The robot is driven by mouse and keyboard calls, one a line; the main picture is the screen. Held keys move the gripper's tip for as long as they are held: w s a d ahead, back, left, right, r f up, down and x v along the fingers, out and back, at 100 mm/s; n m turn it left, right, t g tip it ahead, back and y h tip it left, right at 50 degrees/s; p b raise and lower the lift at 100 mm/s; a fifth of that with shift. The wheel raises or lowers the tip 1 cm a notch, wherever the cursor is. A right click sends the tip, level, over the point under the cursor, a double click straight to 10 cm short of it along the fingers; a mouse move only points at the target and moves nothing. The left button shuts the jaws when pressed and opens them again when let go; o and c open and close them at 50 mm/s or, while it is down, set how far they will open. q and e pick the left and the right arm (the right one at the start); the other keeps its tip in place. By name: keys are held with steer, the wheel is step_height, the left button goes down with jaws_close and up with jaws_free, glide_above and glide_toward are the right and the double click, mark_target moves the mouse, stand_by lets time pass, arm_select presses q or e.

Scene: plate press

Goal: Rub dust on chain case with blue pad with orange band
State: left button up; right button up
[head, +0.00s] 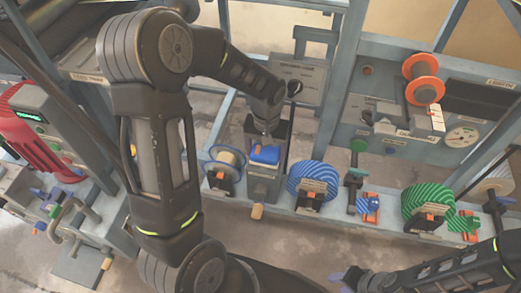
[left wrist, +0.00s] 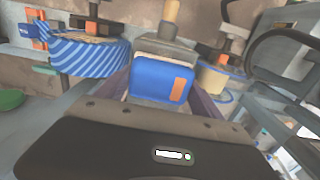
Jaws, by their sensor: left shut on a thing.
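The blue pad with an orange band (head: 264,155) is at my left gripper (head: 266,140). In the left wrist view the pad (left wrist: 150,82) sits between the two purplish fingers, its orange band facing me. My left gripper is shut on it. The pad is at the top of a grey box with a wooden knob (head: 257,211), which may be the chain case; the grey part (left wrist: 165,48) shows just beyond the pad. I cannot tell whether they touch. No dust can be made out. My right gripper (head: 352,277) is low at the right, away from the box; its jaw state is unclear.
A wire spool (head: 226,168) stands left of the box and a blue striped roll (head: 313,184) right of it. A green striped roll (head: 427,203) is further right. An orange spool (head: 423,78) and gauge (head: 462,136) are on the upright panel. A red motor (head: 28,140) is at far left.

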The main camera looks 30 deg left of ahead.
arm_select(q)
steer(key=shift+w+d+f+b, duration=0.1)
steer(key=shift+w+d+b, duration=0.2)
steer(key=shift+d, duration=0.7)
steer(key=shift+w+d+f+b, duration=0.1)
steer(key=shift+w+d, duration=0.25)
steer(key=shift+d, duration=0.65)
steer(key=shift+w+a+r, duration=0.1)
steer(key=shift+w+a, duration=0.05)
steer(key=shift+w, duration=0.55)
steer(key=shift+w+a+r, duration=0.1)
steer(key=shift+a, duration=0.15)
